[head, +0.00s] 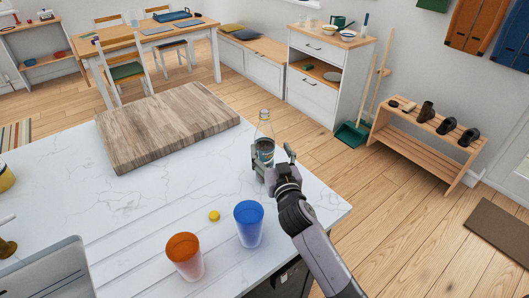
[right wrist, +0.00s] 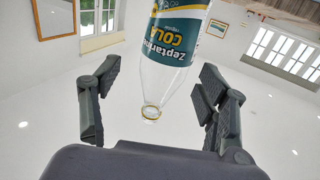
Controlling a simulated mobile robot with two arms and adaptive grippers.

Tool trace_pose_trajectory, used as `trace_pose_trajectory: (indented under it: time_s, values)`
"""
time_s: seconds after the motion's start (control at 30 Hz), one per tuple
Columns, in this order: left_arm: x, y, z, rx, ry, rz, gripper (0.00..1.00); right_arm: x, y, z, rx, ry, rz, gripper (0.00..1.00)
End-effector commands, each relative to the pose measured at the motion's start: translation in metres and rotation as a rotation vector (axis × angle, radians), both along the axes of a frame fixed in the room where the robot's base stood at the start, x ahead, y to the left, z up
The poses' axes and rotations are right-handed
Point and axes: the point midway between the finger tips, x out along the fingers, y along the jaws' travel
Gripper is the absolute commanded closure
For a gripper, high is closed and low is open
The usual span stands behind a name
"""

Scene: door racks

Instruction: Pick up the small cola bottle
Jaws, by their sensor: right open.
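The small cola bottle (head: 264,130) is clear, with a teal label, and stands upright on the white counter near its far right edge. My right gripper (head: 272,160) is right at it and partly hides its lower part. In the right wrist view, which is upside down, the bottle (right wrist: 172,45) shows its "COLA" label and open mouth. It sits between the two spread fingers of the right gripper (right wrist: 155,90), with visible gaps on both sides. The right gripper is open and holds nothing. My left gripper is not in view.
A blue cup (head: 248,222), an orange cup (head: 185,256) and a small yellow cap (head: 214,216) are on the counter (head: 120,215), nearer than the bottle. A wooden board (head: 165,122) lies left of the bottle. The counter between board and cups is clear.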

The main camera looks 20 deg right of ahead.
Motion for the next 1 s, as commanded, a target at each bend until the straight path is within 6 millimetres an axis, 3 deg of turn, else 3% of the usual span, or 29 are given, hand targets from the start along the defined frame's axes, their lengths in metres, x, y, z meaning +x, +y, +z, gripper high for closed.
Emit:
trace_pose_trajectory:
  time_s: [0.43, 0.73, 1.0]
  values:
    - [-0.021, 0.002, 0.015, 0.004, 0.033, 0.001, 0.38, 0.049, 0.004, 0.001, 0.000, -0.001, 0.000, 0.31]
    - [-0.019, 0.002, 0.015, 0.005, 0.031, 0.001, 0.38, 0.053, 0.004, -0.001, 0.001, 0.000, 0.001, 0.31]
    - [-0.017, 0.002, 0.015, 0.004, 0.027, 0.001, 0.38, 0.053, 0.004, -0.001, 0.001, 0.000, 0.000, 0.49]
